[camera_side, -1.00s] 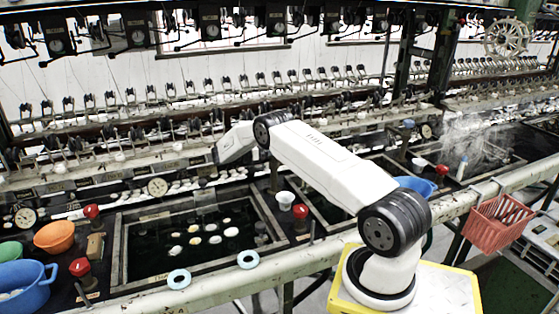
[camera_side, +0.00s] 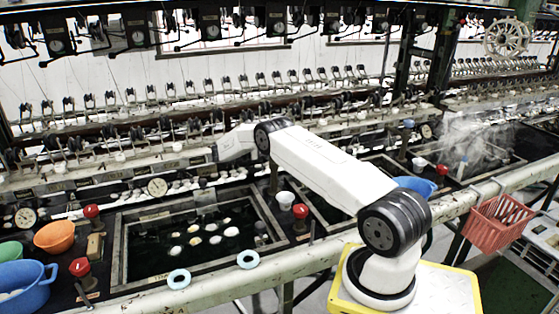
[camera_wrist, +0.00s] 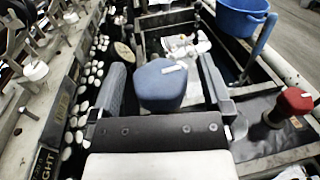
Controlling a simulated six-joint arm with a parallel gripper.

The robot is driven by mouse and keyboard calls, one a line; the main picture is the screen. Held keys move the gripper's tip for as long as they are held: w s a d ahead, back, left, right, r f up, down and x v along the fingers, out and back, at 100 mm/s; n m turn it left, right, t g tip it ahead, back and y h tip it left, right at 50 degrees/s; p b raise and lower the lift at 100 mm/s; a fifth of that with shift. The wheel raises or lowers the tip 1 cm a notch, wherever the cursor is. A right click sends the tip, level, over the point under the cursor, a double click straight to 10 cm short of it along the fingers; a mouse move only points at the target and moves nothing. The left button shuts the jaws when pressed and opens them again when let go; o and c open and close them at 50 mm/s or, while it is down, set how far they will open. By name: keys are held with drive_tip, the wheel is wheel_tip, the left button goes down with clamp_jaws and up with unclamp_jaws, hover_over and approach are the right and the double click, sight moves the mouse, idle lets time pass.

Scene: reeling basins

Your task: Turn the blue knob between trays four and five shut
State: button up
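In the wrist view a rounded blue knob (camera_wrist: 160,84) with a small pale mark on top stands between the two fingers of my gripper (camera_wrist: 164,88). The fingers are apart, one on each side of the knob, with a visible gap on both sides, so my gripper is open. The knob's lower part is hidden by the gripper body. In the side view my arm hides the gripper and this knob. A small blue piece (camera_side: 408,124) shows farther right there; I cannot tell whether it is another knob.
A red knob (camera_wrist: 290,104) stands right of the gripper, and a blue bucket (camera_wrist: 240,16) is beyond it. A dark water tray (camera_side: 120,262) with pale cocoons lies left of my arm. A white cup (camera_side: 285,200) and a red knob (camera_side: 300,211) stand at its right edge.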

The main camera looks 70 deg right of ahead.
drive_tip(key=shift+w, duration=0.15)
drive_tip(key=w+a+r, duration=0.3)
drive_tip(key=r, duration=0.4)
drive_tip(key=shift+w, duration=0.35)
idle(0.8)
drive_tip(key=shift+f, duration=0.1)
idle(0.3)
drive_tip(key=a+f+n+t+h, duration=0.4)
drive_tip(key=f+n+t+h, duration=0.1)
drive_tip(key=f+n+t, duration=0.1)
drive_tip(key=shift+s+f+t+h, duration=0.45)
drive_tip(key=shift+f+t, duration=0.15)
drive_tip(key=shift+f, duration=0.1)
